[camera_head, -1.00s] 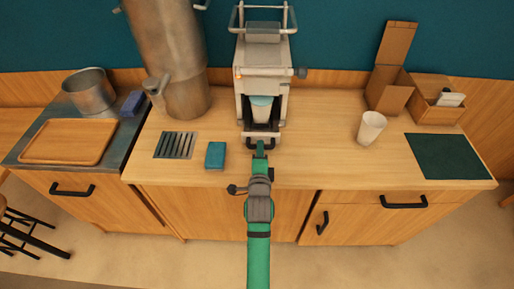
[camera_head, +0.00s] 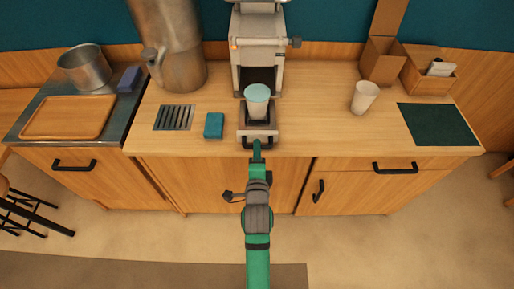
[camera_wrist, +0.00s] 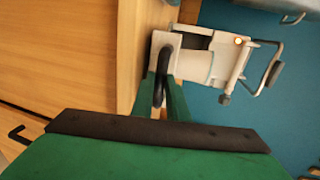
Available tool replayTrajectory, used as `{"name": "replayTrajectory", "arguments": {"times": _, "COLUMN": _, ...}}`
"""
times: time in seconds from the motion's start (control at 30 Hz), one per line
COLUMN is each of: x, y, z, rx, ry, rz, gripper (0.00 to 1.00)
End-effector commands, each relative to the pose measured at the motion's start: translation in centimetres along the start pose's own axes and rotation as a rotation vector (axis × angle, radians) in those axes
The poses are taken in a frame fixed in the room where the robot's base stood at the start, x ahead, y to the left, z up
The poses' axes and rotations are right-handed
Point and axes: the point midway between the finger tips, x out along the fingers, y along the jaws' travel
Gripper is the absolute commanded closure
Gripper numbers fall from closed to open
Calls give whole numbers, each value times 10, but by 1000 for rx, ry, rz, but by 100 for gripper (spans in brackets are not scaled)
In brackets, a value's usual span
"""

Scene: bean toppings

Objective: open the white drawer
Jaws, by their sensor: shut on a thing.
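The white drawer (camera_head: 245,133) belongs to the white machine (camera_head: 250,50) at the back middle of the counter. It sticks out toward me, with a pale teal-topped cup (camera_head: 257,106) standing in it. My gripper (camera_head: 257,146) is at the drawer's front, shut on its dark handle. In the wrist view, my green fingers (camera_wrist: 167,98) are around the black curved handle (camera_wrist: 158,68), and the white machine shows beyond it. The gripper hides part of the handle in the head view.
A teal box (camera_head: 214,126) and a slotted grate (camera_head: 174,117) lie left of the drawer. A white cup (camera_head: 364,97), cardboard boxes (camera_head: 383,65) and a dark green mat (camera_head: 437,124) are to the right.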

Motion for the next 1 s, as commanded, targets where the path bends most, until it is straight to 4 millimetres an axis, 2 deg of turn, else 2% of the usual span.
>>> {"name": "replayTrajectory", "arguments": {"times": 0.03, "x": 0, "y": -2, "z": -6, "rx": -3, "ry": 12, "rz": -4, "gripper": 100}}
{"name": "replayTrajectory", "arguments": {"times": 0.17, "x": 0, "y": -2, "z": -6, "rx": -3, "ry": 12, "rz": -5, "gripper": 100}}
{"name": "replayTrajectory", "arguments": {"times": 0.2, "x": 0, "y": -2, "z": -6, "rx": -3, "ry": 13, "rz": -5, "gripper": 84}}
{"name": "replayTrajectory", "arguments": {"times": 0.27, "x": 0, "y": -2, "z": -6, "rx": -3, "ry": 12, "rz": -4, "gripper": 70}}
{"name": "replayTrajectory", "arguments": {"times": 0.3, "x": 0, "y": -2, "z": -6, "rx": -3, "ry": 11, "rz": -4, "gripper": 67}}
{"name": "replayTrajectory", "arguments": {"times": 0.67, "x": -4, "y": 0, "z": -4, "rx": -1, "ry": 6, "rz": -1, "gripper": 67}}
{"name": "replayTrajectory", "arguments": {"times": 0.77, "x": -14, "y": 0, "z": -4, "rx": 0, "ry": 7, "rz": -1, "gripper": 67}}
{"name": "replayTrajectory", "arguments": {"times": 1.0, "x": -55, "y": 1, "z": -4, "rx": 0, "ry": 7, "rz": 0, "gripper": 67}}
